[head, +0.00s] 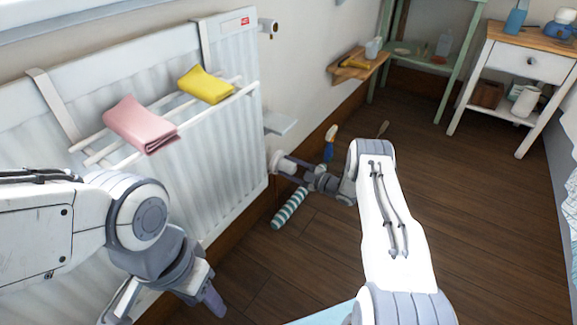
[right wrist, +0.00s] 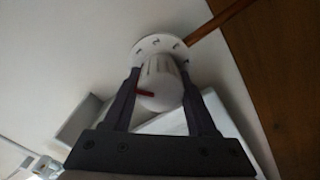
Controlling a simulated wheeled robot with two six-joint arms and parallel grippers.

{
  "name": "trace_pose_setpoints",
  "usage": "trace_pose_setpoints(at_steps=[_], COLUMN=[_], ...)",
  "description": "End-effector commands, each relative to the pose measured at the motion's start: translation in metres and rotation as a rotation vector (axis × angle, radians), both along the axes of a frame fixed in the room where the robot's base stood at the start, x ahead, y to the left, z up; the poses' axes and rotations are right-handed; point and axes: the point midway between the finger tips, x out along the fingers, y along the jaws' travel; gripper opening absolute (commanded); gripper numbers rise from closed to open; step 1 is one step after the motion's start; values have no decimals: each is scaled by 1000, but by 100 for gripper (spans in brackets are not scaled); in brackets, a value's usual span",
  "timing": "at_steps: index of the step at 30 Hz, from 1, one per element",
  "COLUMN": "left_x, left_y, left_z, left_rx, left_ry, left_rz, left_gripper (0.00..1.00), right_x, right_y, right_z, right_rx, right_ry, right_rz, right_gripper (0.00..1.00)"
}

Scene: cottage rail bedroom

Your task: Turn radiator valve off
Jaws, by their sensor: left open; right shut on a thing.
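The radiator (head: 225,130) is a white ribbed panel on the wall at the left of the head view. Its valve (head: 278,160) is a white knob low at the radiator's right end. In the right wrist view the valve knob (right wrist: 158,88) is ribbed, with a red pointer mark, in front of a round white plate with dark marks (right wrist: 160,46). My right gripper (head: 290,168) is shut on the knob, with one finger on each side of it. My left gripper (head: 212,300) is open, low in front of the radiator and apart from it.
A rack (head: 100,155) on the radiator holds a pink towel (head: 140,124) and a yellow towel (head: 206,85). A striped roll (head: 289,208) lies on the floor below the valve. A small shelf (head: 358,66) and a white side table (head: 520,62) stand beyond. The middle floor is clear.

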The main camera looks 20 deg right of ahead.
Motion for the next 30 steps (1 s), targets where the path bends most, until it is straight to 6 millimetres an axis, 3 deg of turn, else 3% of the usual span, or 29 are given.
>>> trace_pose_setpoints(at_steps=[30], left_x=[0], left_y=[0], left_z=[17], left_rx=[0], left_ry=[0], left_rz=[0], left_gripper=[50], right_x=[0], right_y=[-3], right_z=[-3], right_rx=[-681], right_ry=[-522], right_rz=[-8], right_gripper=[2])
